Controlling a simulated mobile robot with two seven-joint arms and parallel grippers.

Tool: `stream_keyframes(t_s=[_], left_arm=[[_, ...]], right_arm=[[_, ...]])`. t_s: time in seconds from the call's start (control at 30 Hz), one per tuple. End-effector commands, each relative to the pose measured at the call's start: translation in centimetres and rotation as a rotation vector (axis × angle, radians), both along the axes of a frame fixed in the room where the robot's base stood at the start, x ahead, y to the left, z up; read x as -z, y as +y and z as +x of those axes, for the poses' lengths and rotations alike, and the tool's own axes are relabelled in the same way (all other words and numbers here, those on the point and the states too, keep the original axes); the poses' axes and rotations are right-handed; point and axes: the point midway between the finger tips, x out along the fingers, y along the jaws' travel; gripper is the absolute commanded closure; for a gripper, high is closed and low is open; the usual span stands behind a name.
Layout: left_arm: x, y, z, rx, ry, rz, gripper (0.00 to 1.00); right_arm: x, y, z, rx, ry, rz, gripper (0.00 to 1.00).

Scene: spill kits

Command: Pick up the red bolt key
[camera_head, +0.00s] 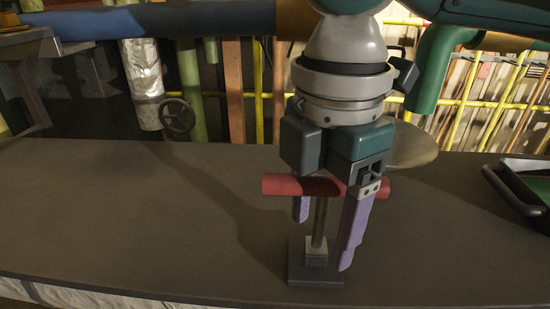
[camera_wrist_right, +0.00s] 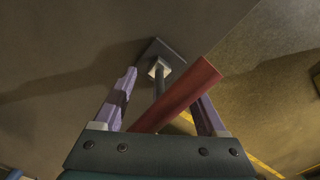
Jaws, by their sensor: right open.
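The red bolt key (camera_head: 285,185) stands upright, its red crossbar on top of a thin grey shaft. The shaft's foot sits in a light grey block on a dark square base (camera_head: 316,280) on the counter. My right gripper (camera_head: 323,245) points down over the key. Its two purple fingers are apart, with the shaft between them. In the right wrist view, the red crossbar (camera_wrist_right: 182,98) runs diagonally across the gap of the gripper (camera_wrist_right: 168,84) and covers part of one finger. I cannot tell whether either finger touches the bar. My left gripper is not in view.
The dark counter (camera_head: 130,215) is clear to the left of the key. A dark tray with a green inside (camera_head: 520,190) stands at the right edge. A pale rounded thing (camera_head: 415,150) shows behind my right gripper. Pipes and a valve wheel (camera_head: 177,115) are behind the counter.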

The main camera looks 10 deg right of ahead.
Motion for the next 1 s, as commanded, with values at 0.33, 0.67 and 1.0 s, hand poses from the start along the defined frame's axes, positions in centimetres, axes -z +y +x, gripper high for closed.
stream_keyframes(t_s=[0.33, 0.67, 1.0], left_arm=[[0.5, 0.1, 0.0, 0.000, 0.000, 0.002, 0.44], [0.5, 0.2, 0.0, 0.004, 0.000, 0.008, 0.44], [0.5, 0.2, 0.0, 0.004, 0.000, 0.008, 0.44]], right_arm=[[2.3, 0.0, 0.0, 0.000, -0.001, 0.000, 0.26], [2.2, 0.0, 0.0, 0.000, -0.001, 0.001, 0.55], [2.2, 0.0, 0.0, 0.000, 0.000, 0.001, 0.94]])
